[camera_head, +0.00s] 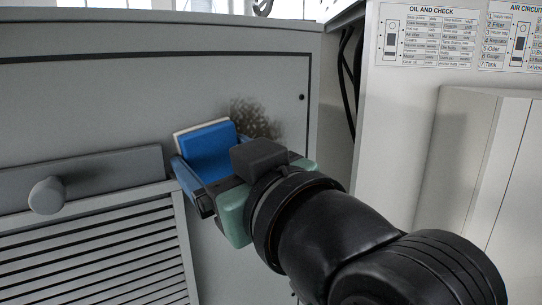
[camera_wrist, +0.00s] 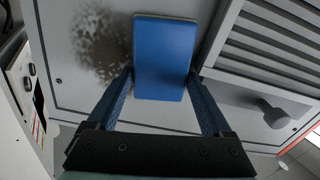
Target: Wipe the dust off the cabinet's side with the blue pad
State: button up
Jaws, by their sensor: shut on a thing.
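The blue pad (camera_head: 208,150) is held in my gripper (camera_head: 203,178), against or very near the grey cabinet side (camera_head: 100,95). A pale layer shows along the pad's far edge. In the wrist view the blue pad (camera_wrist: 165,58) sits between the two fingers of my gripper (camera_wrist: 160,85), which are shut on it. A dark speckled dust patch (camera_head: 254,120) lies on the panel just right of the pad in the head view. In the wrist view the dust patch (camera_wrist: 103,45) is left of the pad, which may hide part of it.
A round grey knob (camera_head: 47,195) sticks out at the left, above a louvred vent (camera_head: 90,255). Black cables (camera_head: 346,75) hang in the gap right of the panel. A white cabinet with label charts (camera_head: 432,38) stands at the right.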

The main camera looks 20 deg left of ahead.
aim_at(285, 107)
jog(key=shift+w+d, duration=1.2)
jog(key=shift+w, duration=0.25)
jog(key=shift+w+d, duration=1.25)
jog(key=shift+w, duration=0.15)
jog(key=shift+w+d, duration=1.2)
jog(key=shift+w, duration=0.25)
jog(key=shift+r+p, duration=0.5)
jog(key=shift+r, duration=0.55)
jog(key=shift+s+a+f+b, duration=0.1)
jog(key=shift+s+a+b, duration=0.3)
jog(key=shift+s+a, duration=0.3)
jog(key=shift+s+a+b, duration=0.15)
jog(key=shift+s+a, duration=0.85)
jog(key=shift+s, duration=0.2)
jog(key=shift+s+a+b, duration=0.2)
jog(key=shift+s+a, duration=0.8)
jog(key=shift+s, duration=0.25)
jog(key=shift+s+a+b, duration=0.15)
jog(key=shift+s+a, duration=0.85)
jog(key=shift+s, duration=0.2)
jog(key=shift+r+p, duration=0.9)
jog(key=shift+r, duration=0.2)
jog(key=shift+w+d+f, duration=0.1)
jog(key=shift+w+d, duration=1.8)
jog(key=shift+w, duration=0.3)
jog(key=shift+w+d, duration=1.85)
jog(key=shift+w, duration=0.3)
